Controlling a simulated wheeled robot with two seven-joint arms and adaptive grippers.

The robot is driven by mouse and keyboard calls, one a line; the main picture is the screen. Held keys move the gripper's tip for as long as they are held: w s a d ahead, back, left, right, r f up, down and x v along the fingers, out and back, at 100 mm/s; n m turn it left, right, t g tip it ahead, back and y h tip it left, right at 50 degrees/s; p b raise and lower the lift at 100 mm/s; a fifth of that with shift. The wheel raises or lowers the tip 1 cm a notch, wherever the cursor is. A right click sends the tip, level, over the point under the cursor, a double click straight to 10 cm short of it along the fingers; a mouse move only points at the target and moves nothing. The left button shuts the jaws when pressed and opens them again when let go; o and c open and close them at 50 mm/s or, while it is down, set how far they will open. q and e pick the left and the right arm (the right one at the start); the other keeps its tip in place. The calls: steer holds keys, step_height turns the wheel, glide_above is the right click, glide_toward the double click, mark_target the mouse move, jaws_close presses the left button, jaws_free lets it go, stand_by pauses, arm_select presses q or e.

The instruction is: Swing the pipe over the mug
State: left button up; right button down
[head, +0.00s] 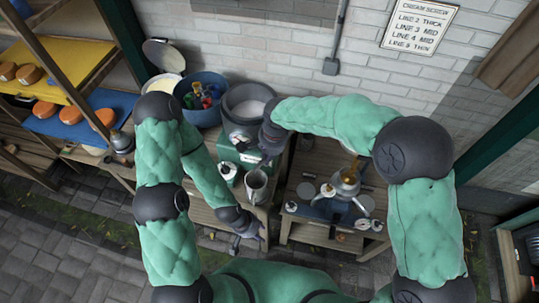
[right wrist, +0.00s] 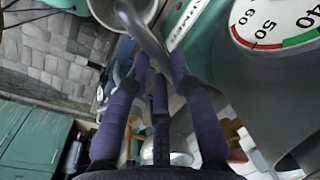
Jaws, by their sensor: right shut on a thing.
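The metal mug (head: 256,187) stands upright on the wooden bench in front of the pale green machine (head: 236,155). In the right wrist view a grey pipe (right wrist: 150,42) runs between the purple fingers of my right gripper (right wrist: 158,75), which is shut on it. The pipe's upper end overlaps a round metal rim (right wrist: 96,8), likely the mug; I cannot tell its height above it. In the head view my right gripper (head: 267,152) is by the machine, behind the mug, and hides most of the pipe. My left gripper (head: 249,231) is low in front of the mug, apart from it; its finger opening is unclear.
A white bottle (head: 227,173) stands left of the mug. A blue tub (head: 201,98) and a grey bowl (head: 248,102) are behind. A second table (head: 330,228) with metal ware stands at the right. Shelves (head: 60,75) fill the left. Paved floor is clear at the lower left.

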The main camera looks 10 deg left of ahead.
steer(key=shift+w, duration=0.1)
steer(key=c, duration=1.3)
jaws_free()
steer(key=shift+o, duration=1.1)
steer(key=shift+a, duration=0.15)
steer(key=shift+r, duration=0.1)
step_height(320, 180, up, 12)
steer(key=d, duration=0.1)
steer(key=shift+s+d, duration=0.35)
steer(key=shift+s, duration=0.1)
steer(key=shift+f, duration=0.25)
